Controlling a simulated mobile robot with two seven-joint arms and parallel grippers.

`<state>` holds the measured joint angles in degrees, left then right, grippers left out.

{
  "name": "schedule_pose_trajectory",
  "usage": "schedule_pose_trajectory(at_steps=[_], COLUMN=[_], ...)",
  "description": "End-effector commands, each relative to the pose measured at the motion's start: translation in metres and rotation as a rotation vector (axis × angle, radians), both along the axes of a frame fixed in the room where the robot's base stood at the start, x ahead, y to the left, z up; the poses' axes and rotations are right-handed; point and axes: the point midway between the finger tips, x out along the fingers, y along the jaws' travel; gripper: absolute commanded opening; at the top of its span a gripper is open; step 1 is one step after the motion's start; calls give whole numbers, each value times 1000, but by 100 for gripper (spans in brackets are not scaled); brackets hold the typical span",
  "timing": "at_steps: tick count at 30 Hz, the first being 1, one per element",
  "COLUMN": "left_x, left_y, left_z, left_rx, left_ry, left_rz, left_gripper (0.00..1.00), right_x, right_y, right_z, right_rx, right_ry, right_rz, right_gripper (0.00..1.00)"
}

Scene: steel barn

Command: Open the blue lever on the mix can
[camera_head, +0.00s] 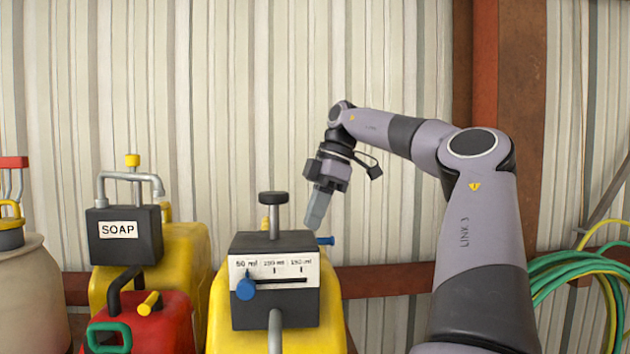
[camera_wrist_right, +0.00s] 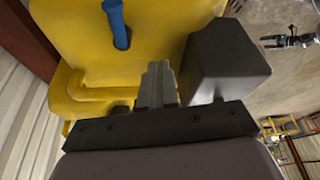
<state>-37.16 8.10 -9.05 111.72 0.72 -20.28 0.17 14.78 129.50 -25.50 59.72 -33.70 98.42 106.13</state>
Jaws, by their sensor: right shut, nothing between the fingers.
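The mix can appears to be the yellow can (camera_head: 222,318) at the centre of the head view; it also fills the top of the wrist view (camera_wrist_right: 75,45). A dark box (camera_head: 305,242) with a dose scale sits on its front. The blue lever (camera_head: 325,240) sticks out to the right behind the box; it also shows at the top of the wrist view (camera_wrist_right: 116,22), against the yellow wall. My right gripper (camera_head: 314,222) is shut and empty. It points down above and just left of the lever, apart from it in the wrist view (camera_wrist_right: 157,75). My left gripper is out of view.
A soap dispenser (camera_head: 125,232), a red can (camera_head: 160,325) and a barrel (camera_head: 30,290) stand left. Green hoses (camera_head: 575,268) hang right. The corrugated wall is behind.

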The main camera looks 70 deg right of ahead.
Motion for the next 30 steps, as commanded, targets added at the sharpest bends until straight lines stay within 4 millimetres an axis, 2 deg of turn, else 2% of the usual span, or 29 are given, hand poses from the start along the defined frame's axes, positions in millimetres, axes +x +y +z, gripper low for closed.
schedule_pose_trajectory(at_steps=[12,21,30], left_x=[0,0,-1], left_y=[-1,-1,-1], left_z=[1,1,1], left_rx=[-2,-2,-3], left_ry=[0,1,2], left_rz=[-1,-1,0], left_gripper=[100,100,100], right_x=[5,6,7], right_y=[-14,-20,-20], right_z=[40,55,61], right_rx=[-1,-1,0], right_ry=[-1,0,-3], right_rz=[0,-1,2], right_gripper=[0,0,0])
